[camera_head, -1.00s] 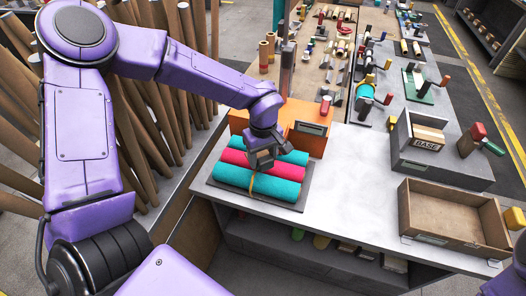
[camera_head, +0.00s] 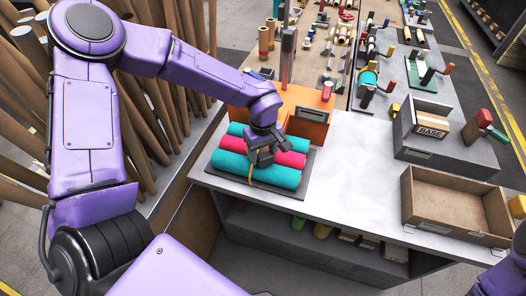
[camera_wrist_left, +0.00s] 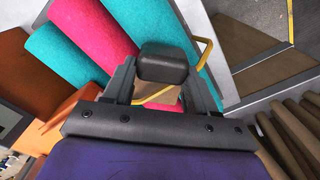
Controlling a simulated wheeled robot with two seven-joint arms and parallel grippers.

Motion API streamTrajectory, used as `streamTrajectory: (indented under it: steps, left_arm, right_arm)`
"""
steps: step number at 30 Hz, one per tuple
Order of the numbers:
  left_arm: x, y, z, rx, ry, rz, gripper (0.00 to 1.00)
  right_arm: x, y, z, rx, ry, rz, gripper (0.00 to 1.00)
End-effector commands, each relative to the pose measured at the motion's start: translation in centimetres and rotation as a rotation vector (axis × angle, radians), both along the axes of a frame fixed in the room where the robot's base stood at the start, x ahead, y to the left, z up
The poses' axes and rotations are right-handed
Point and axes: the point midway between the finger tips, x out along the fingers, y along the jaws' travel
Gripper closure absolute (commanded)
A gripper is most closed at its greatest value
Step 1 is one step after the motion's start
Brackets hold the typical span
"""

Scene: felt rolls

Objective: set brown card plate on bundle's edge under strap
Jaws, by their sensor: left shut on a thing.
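The bundle is teal (camera_head: 270,175), pink (camera_head: 292,159) and teal felt rolls side by side on a dark grey board (camera_head: 301,186). A yellow strap (camera_head: 251,173) runs over the front roll; it also shows as a loop in the left wrist view (camera_wrist_left: 207,48). My left gripper (camera_head: 262,157) is over the front and middle rolls, pointing down. It is shut on the brown card plate, a small tan patch between the fingers in the left wrist view (camera_wrist_left: 162,95). The fingers hide most of the plate; I cannot tell whether it touches the strap. My right gripper is out of view.
An orange box (camera_head: 304,115) stands just behind the bundle. A grey bin with a block marked BASE (camera_head: 432,128) and an open brown tray (camera_head: 455,205) stand to the right. The grey tabletop (camera_head: 350,165) between is clear. Brown tubes (camera_head: 140,110) lean at the left.

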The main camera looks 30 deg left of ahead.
Motion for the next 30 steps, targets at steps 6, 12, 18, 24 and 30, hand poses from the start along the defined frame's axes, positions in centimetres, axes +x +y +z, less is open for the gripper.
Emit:
streamTrajectory:
  steps: [6, 12, 18, 24, 30]
  left_arm:
    - [0.02, 0.00, -0.36, -0.001, -0.001, 0.000, 0.86]
    - [0.04, 0.00, -0.66, -0.001, -0.001, 0.000, 0.86]
    - [0.04, 0.00, -0.78, -0.001, -0.001, 0.000, 0.17]
    - [0.01, 0.00, -0.79, 0.000, 0.000, 0.000, 0.14]
    - [0.01, 0.01, -0.79, 0.000, 0.000, 0.000, 0.14]
  right_arm:
    - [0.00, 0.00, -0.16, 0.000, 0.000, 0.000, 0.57]
    - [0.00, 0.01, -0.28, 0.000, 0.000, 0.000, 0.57]
    - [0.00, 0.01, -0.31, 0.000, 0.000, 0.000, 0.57]
    - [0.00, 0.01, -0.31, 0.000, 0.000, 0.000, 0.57]
    - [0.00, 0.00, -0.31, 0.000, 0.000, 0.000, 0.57]
